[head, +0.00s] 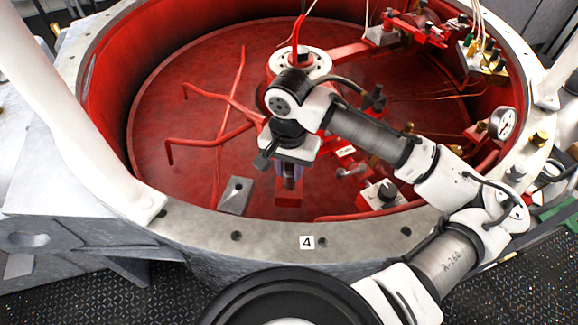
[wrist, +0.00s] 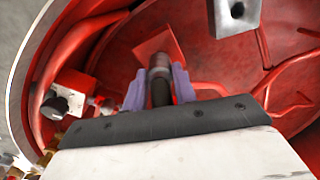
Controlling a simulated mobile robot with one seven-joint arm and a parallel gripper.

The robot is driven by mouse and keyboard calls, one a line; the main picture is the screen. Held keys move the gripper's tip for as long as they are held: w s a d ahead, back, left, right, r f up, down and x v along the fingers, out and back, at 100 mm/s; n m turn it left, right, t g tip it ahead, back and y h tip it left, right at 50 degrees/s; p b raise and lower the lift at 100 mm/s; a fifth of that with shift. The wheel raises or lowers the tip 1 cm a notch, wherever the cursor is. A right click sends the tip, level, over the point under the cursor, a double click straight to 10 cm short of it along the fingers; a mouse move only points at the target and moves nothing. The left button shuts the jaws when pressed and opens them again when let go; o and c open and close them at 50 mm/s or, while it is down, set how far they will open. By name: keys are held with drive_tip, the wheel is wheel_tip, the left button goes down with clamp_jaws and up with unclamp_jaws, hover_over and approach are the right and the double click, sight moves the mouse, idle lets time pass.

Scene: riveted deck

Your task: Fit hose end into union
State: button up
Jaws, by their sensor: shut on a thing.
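My gripper (head: 289,170) points down inside the round red well, with purple fingers. In the wrist view my gripper (wrist: 160,88) is shut on a dark cylindrical piece, which looks like the hose end (wrist: 160,92), with a greyish tip beyond the fingers. A red square block (wrist: 152,45) lies just past that tip; it also shows below the fingers in the head view (head: 289,200). It may carry the union, but the fingers and held piece hide its middle. I cannot tell whether the tip touches it.
A grey plate with a hole (head: 236,195) lies to the left. A block with a black knob (head: 384,194) sits to the right. Bent red pipes (head: 215,143) cross the floor. The well's metal rim (head: 270,235) and a gauge (head: 502,123) border the space.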

drive_tip(key=shift+f+b, duration=0.3)
drive_tip(key=shift+f, duration=0.5)
idle(0.5)
drive_tip(key=o, duration=1.1)
drive_tip(key=shift+r, duration=0.15)
wheel_tip(320, 180, up, 14)
drive_tip(key=shift+f, duration=0.15)
